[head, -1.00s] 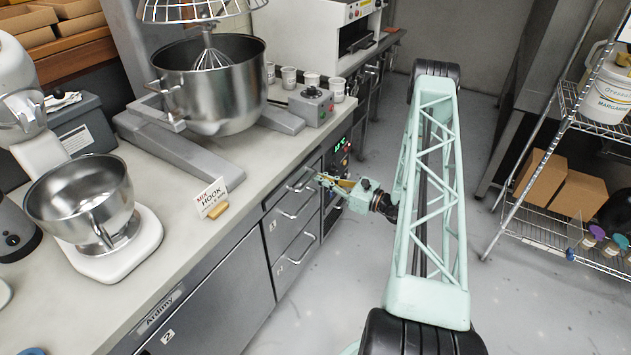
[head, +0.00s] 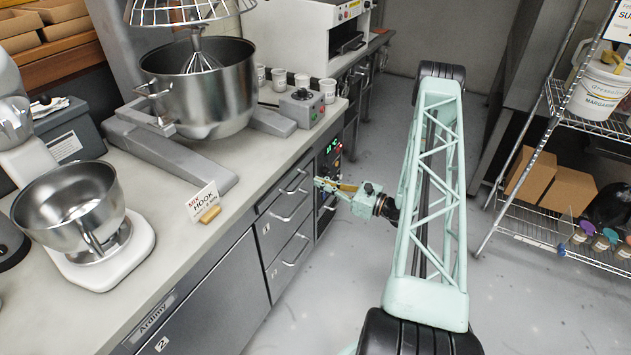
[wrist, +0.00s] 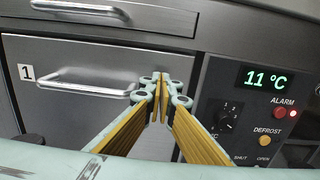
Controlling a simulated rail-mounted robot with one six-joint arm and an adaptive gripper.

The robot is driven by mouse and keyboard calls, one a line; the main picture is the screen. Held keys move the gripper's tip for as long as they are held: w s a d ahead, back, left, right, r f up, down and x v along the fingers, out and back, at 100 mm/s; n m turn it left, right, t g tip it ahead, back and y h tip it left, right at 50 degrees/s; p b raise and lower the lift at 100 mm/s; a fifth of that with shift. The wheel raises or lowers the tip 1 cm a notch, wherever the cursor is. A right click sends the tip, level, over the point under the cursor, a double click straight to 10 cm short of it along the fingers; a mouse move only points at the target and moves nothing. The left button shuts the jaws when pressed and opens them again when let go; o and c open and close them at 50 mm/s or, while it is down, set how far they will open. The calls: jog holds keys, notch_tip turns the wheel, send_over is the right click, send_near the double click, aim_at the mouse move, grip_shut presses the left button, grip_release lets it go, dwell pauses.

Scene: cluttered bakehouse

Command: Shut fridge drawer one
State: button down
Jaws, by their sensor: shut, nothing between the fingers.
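Drawer one, with a "1" label and a bar handle, fills the left of the wrist view (wrist: 60,118); in the head view it is the grey front (head: 275,236) under the counter. Its front looks about in line with its neighbours; I cannot tell whether a small gap is left. My gripper (wrist: 160,84) is shut and empty, its fingertips in front of the drawer, just right of the handle's right end. In the head view my gripper (head: 320,184) points left at the drawer stack. Whether the tips touch the front is unclear.
A shallower drawer (wrist: 150,22) is above drawer one and another front (head: 288,268) below. A control panel (wrist: 250,105) reading 11 °C is close on the right. The counter (head: 190,240) carries mixers. Open floor lies right of the drawers; a wire shelf (head: 530,205) stands farther right.

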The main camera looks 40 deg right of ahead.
jog(key=p+v, duration=0.1)
jog(key=v, duration=0.9)
jog(key=shift+p, duration=0.35)
jog(key=shift+d, duration=0.1)
dwell(0.5)
